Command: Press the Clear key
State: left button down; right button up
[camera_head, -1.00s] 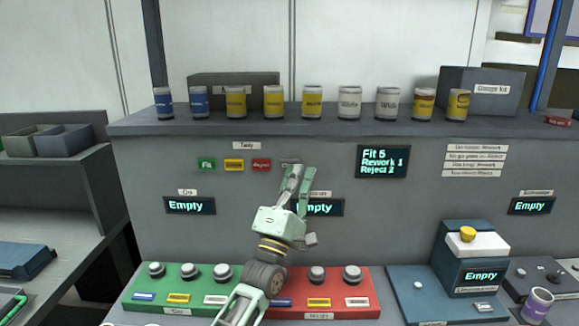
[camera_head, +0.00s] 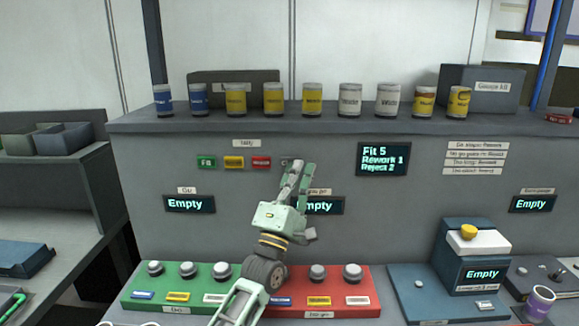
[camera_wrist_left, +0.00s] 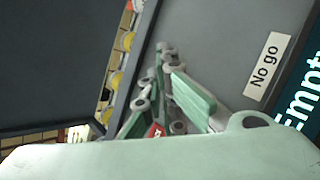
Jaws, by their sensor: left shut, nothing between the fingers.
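The Clear key (camera_head: 284,161) is a dark key at the right end of the Tally row on the grey panel. Only its left edge shows in the head view, as my left gripper (camera_head: 303,164) covers the rest. This gripper is shut and empty, its fingertips pointing up at the key; whether they touch it I cannot tell. The wrist view shows the fingers (camera_wrist_left: 166,52) close to the panel. The green Fit key (camera_head: 207,162), yellow key (camera_head: 234,162) and red Reject key (camera_head: 261,162) sit to the left. The tally display (camera_head: 383,160) reads Fit 5, Rework 1, Reject 2. My right gripper is not in view.
Several cans (camera_head: 312,99) stand along the shelf above the panel. Below are a green base (camera_head: 132,301) and a red base (camera_head: 371,303) with grey knobs. A display reading Empty (camera_head: 189,204) is at left; another is partly behind my gripper.

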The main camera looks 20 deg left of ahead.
pick_arm(q)
jog(key=shift+w+a+b, duration=0.1)
jog(key=shift+w+b, duration=0.25)
jog(key=shift+b, duration=0.05)
dwell(0.6)
jog(key=shift+s, duration=0.15)
jog(key=shift+s+d+p, duration=0.2)
jog(key=shift+s+p, duration=0.3)
jog(key=shift+s, duration=0.15)
jog(key=shift+s+d+p, duration=0.25)
jog(key=shift+s+p, duration=0.2)
jog(key=shift+s, duration=0.35)
jog(key=shift+s+d+p, duration=0.2)
jog(key=shift+s+p, duration=0.3)
jog(key=shift+s, duration=0.25)
jog(key=shift+s+d+p, duration=0.25)
jog(key=shift+s+p, duration=0.2)
jog(key=shift+s, duration=0.35)
